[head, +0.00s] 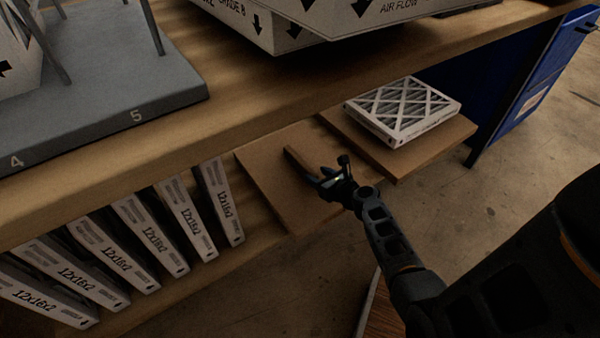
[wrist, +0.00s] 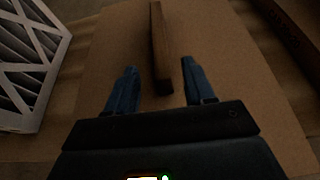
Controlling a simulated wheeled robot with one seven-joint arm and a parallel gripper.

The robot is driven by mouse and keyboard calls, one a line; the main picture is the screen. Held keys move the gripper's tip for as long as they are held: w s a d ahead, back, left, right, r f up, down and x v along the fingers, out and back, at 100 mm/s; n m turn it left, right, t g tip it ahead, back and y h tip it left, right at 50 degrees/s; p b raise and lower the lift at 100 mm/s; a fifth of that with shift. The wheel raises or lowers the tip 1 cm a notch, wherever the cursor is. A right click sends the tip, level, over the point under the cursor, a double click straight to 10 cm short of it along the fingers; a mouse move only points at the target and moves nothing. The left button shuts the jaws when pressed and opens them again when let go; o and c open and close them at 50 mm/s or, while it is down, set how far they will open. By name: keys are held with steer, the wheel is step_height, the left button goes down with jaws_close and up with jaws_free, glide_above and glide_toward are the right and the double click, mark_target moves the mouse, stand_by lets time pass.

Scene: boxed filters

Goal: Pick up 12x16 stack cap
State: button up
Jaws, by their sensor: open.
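A flat brown board with a raised wooden bar, which looks like the stack cap (head: 268,178), lies on the lower shelf right of the upright filters. I see no size label on it. Its bar (head: 301,162) runs along its middle. My gripper (head: 328,180) is open at the bar's near end. In the wrist view, the board (wrist: 235,70) fills most of the picture. The near end of the bar (wrist: 160,50) shows between the two open fingers (wrist: 159,66), apart from both. I cannot tell how far the fingertips are above the board.
Upright boxed filters (head: 150,240) marked 12x16x2 stand in a row at left. A white-framed filter (head: 403,110) lies on another brown board (head: 445,140) at right; a filter also shows in the wrist view (wrist: 30,60). The thick upper shelf (head: 240,95) overhangs behind. Open floor (head: 500,190) lies right.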

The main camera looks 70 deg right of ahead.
mark_target(307, 168)
steer(key=x, duration=0.2)
steer(key=b+x, duration=0.1)
steer(key=x, duration=0.1)
steer(key=b+x, duration=0.1)
steer(key=x, duration=0.1)
steer(key=shift+r, duration=0.3)
jaws_close()
